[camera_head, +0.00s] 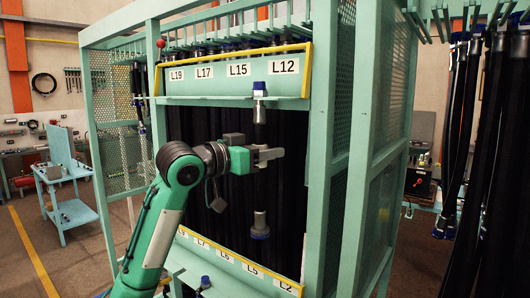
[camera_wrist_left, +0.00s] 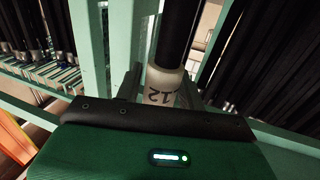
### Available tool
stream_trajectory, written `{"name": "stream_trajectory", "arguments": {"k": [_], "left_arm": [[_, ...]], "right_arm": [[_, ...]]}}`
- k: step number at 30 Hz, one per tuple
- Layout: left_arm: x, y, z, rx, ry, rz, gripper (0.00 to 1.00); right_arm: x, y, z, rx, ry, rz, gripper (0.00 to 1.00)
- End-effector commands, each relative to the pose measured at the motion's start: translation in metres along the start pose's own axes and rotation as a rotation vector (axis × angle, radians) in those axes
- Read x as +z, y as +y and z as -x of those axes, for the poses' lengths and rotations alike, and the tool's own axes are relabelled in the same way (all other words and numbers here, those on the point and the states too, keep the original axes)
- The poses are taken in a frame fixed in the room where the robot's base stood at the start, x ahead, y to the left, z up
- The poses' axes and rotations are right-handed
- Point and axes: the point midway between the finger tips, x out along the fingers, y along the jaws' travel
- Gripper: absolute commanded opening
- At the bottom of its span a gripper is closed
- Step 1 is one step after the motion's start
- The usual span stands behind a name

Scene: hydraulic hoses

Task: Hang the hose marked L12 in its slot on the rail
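My left gripper (camera_head: 268,156) is shut around a short black hose (camera_head: 260,190) and holds it upright in front of the rack. Its silver upper end with a blue cap (camera_head: 259,88) overlaps the top label board, below and between the L15 and L12 labels. Its lower end, also silver and blue, hangs free (camera_head: 260,224). In the left wrist view, the hose's pale collar (camera_wrist_left: 163,88) reads "12" between my fingers. The L12 label (camera_head: 286,66) is at the board's right end; the slotted rail (camera_head: 225,40) runs above and behind. My right gripper is not in view.
The green rack's right post (camera_head: 322,150) and mesh panel stand close to the right of the hose. A lower label board (camera_head: 240,262) runs below it. More black hoses (camera_head: 490,150) hang at far right. A green cart (camera_head: 65,180) stands at left.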

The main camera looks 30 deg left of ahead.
Motion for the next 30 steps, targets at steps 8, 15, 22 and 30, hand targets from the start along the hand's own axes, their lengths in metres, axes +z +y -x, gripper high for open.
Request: {"name": "stream_trajectory", "arguments": {"k": [8, 15, 22, 30], "left_arm": [[0.0, 0.0, 0.0, 0.0, -0.001, 0.0, 0.53], [0.003, -0.001, 0.012, -0.001, -0.001, -0.001, 0.53], [0.006, -0.001, 0.056, -0.004, 0.001, -0.005, 0.53], [0.005, 0.0, 0.111, -0.004, 0.001, -0.004, 0.53]], "right_arm": [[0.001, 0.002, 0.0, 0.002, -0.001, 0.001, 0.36], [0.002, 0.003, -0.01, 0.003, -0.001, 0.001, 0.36], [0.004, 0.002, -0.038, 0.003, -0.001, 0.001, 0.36], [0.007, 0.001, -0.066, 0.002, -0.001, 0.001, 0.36]]}}
